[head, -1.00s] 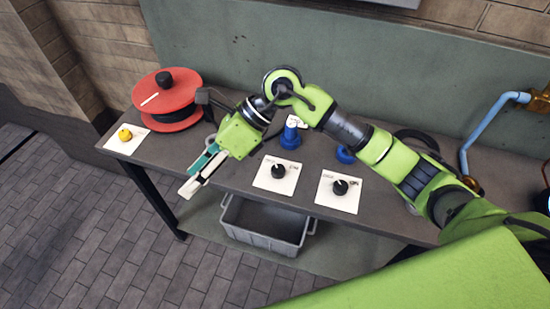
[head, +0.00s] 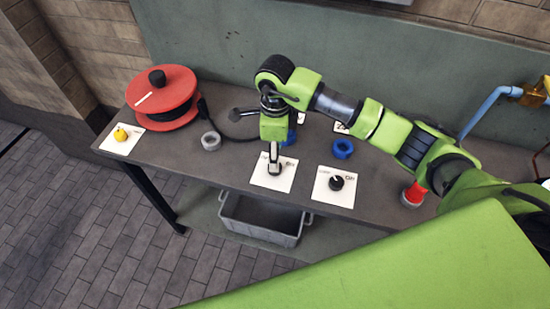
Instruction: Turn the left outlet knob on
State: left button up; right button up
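Two black knobs belong to white label plates at the table's front. The left plate (head: 262,181) shows, but its knob is hidden under my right gripper (head: 274,169). That gripper points down at the middle of this plate; I cannot tell whether its fingers are open or closed around the knob. The right knob (head: 336,183) stands uncovered on its own plate (head: 343,200), its white pointer line hard to read. My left gripper is not in view.
A grey ring (head: 211,141) and a blue ring (head: 343,148) lie on the table (head: 215,168). A grey crate (head: 262,216) sits below.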

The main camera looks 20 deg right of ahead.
jog(key=shift+f+p, duration=0.55)
jog(key=shift+f, duration=1.95)
jog(key=shift+a, duration=0.1)
jog(key=c, duration=1.1)
